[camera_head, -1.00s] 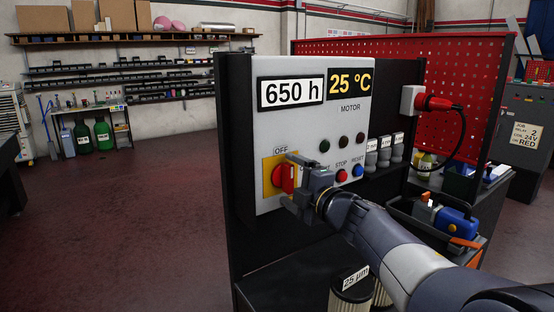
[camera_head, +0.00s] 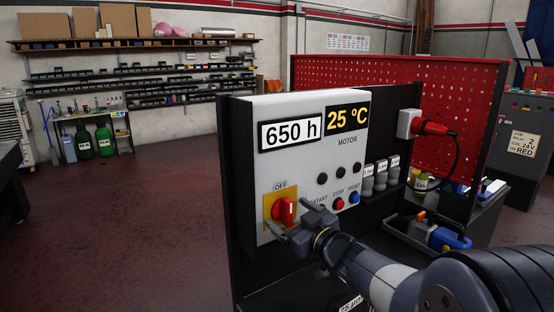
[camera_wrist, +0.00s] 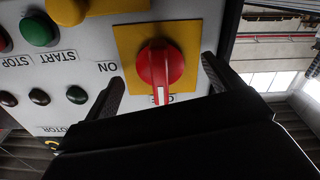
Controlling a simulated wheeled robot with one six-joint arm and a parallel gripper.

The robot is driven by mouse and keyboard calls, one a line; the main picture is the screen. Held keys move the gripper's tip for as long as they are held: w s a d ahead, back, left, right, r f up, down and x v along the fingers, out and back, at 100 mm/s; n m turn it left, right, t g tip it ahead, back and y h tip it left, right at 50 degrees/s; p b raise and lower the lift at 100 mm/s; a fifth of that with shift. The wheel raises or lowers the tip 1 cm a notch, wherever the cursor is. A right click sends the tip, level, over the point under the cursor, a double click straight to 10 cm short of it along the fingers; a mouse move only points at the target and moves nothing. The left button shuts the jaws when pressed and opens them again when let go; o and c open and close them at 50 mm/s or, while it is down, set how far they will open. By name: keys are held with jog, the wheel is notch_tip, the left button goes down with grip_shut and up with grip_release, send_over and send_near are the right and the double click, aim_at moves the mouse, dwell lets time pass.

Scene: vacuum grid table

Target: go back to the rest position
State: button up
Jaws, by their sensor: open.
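My gripper (camera_head: 293,223) is open and empty in front of the control panel (camera_head: 300,160), just right of and below the red rotary switch (camera_head: 284,211). In the wrist view the switch (camera_wrist: 160,66) sits on its yellow plate (camera_wrist: 128,42) between and beyond my two fingers (camera_wrist: 160,86). A gap shows between the fingers and the knob. The knob's white mark points toward the OFF label (camera_head: 281,187), which is partly hidden in the wrist view.
Start, stop and reset buttons (camera_head: 338,204) sit right of the switch, close to my arm. A red plug with a cable (camera_head: 434,129) and a tool tray with a blue item (camera_head: 448,240) are at the right. The floor at left (camera_head: 120,230) is clear.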

jog(key=shift+r+m+p, duration=0.2)
jog(key=shift+m+p, duration=0.6)
jog(key=shift+m, duration=0.4)
jog(key=shift+b+v, duration=0.5)
jog(key=shift+v, duration=1.85)
jog(key=shift+f, duration=0.15)
